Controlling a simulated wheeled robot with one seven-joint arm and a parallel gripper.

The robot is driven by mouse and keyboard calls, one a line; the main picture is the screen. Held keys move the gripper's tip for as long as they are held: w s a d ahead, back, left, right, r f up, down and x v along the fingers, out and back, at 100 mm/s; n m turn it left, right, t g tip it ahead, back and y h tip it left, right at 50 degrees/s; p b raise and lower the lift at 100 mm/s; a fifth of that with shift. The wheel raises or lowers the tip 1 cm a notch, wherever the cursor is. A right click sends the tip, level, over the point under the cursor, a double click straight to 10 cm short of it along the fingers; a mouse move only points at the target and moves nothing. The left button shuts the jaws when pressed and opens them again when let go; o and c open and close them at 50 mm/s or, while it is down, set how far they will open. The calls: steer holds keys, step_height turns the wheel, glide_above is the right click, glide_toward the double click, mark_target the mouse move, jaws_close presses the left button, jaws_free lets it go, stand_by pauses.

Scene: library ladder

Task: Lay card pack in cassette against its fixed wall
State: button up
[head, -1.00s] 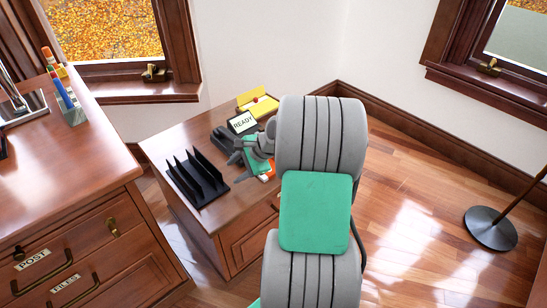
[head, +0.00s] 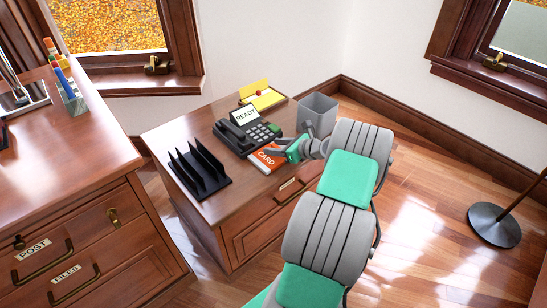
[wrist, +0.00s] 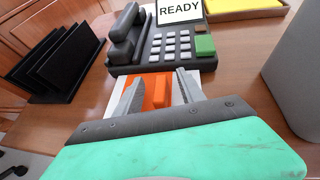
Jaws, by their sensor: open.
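The card pack (head: 267,160), orange and white with the word CARD, lies flat on the low wooden cabinet, in front of the phone. My gripper (head: 279,151) is at its right end in the head view, partly over it. In the wrist view my gripper (wrist: 160,86) is open, with the orange and white pack (wrist: 155,92) showing between and around its fingers. Whether the fingers touch the pack I cannot tell. I cannot make out for certain which thing is the cassette.
A black phone (head: 242,136) with a READY screen stands just behind the pack. A grey bin (head: 318,112) stands close to my gripper on the right.

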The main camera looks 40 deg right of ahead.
jaws_close()
stand_by(0.3)
steer(key=shift+r, duration=0.1)
